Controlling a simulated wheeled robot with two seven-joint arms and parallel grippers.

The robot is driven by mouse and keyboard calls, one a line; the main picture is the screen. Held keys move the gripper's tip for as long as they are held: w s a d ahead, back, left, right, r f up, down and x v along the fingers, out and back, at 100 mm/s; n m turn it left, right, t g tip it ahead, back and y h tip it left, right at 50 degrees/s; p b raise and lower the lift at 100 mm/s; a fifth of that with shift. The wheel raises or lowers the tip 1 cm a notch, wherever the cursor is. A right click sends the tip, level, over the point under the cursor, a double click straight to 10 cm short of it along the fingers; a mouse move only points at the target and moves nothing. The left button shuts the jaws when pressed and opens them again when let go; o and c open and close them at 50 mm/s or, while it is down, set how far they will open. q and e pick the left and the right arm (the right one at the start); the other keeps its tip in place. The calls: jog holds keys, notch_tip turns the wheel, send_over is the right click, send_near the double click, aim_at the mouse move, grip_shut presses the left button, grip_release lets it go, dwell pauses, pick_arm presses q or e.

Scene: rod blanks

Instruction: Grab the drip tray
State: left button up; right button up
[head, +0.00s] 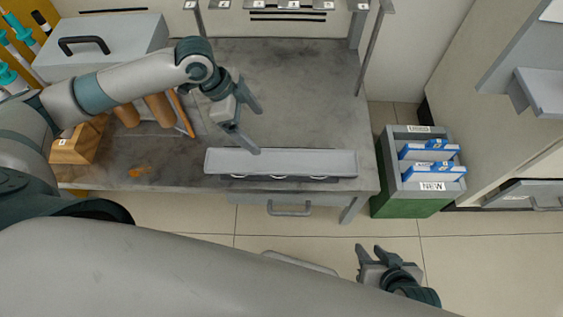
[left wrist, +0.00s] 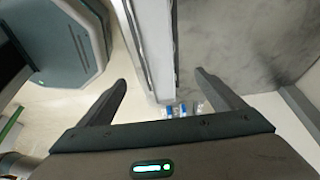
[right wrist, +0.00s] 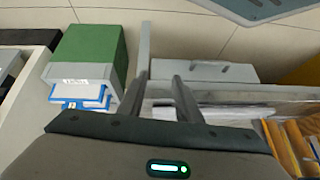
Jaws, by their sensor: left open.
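The drip tray (head: 330,162) is a long, shallow grey tray lying along the front edge of the grey bench. My left gripper (head: 256,131) is open and empty, with its lower fingertip at the tray's back edge in the head view. In the left wrist view the long pale tray (left wrist: 155,45) runs between the two spread fingers (left wrist: 160,80). I cannot tell whether either finger touches it. My right gripper (head: 370,251) is in front of the bench, away from the tray. Its fingers (right wrist: 160,77) stand apart with nothing held between them.
A green and grey bin (head: 415,175) with blue-and-white boxes stands right of the bench. A grey lidded case (head: 110,50) and a wooden block (head: 78,145) are at the bench's left. A drawer handle (head: 288,209) projects below the tray. The bench's back middle is clear.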

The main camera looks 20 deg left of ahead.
pick_arm(q)
jog(key=shift+a+r, duration=0.1)
jog(key=shift+a, duration=0.15)
jog(key=b+x, duration=0.2)
jog(key=x, duration=1)
pick_arm(e)
jog(key=a, duration=0.1)
jog(key=w+a+r+t+y, duration=0.1)
jog(key=shift+w+a+t, duration=0.2)
jog(key=shift+a+t, duration=0.1)
